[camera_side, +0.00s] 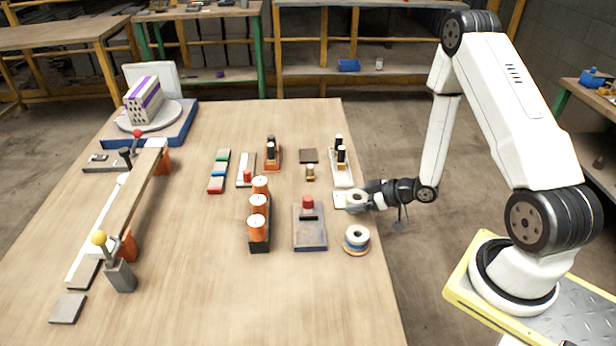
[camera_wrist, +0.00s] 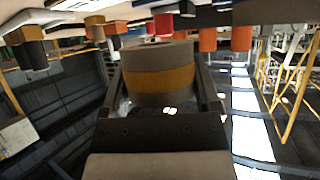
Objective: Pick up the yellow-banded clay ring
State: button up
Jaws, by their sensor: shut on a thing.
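The yellow-banded clay ring (camera_wrist: 158,75) is grey with one broad yellow-orange band, and fills the middle of the wrist view. My gripper (camera_wrist: 160,85) is shut on it, with one finger on each side. In the side view my gripper (camera_side: 357,201) is at the table's right edge, and the pale top and hole of the held ring (camera_side: 357,196) show between the fingers. Its band is hidden there. I cannot tell whether the ring touches the table. Another pale ring with a blue band (camera_side: 356,236) stands just in front, on a yellowish base.
A grey-blue pad with a red button (camera_side: 308,204) and a rack of orange cylinders (camera_side: 258,226) stand left of my gripper. A white holder with dark-topped pieces (camera_side: 341,165) is close behind. A long wooden beam with levers (camera_side: 130,205) lies far left.

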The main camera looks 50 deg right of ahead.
jog(key=shift+r, duration=2.35)
jog(key=shift+w, duration=0.15)
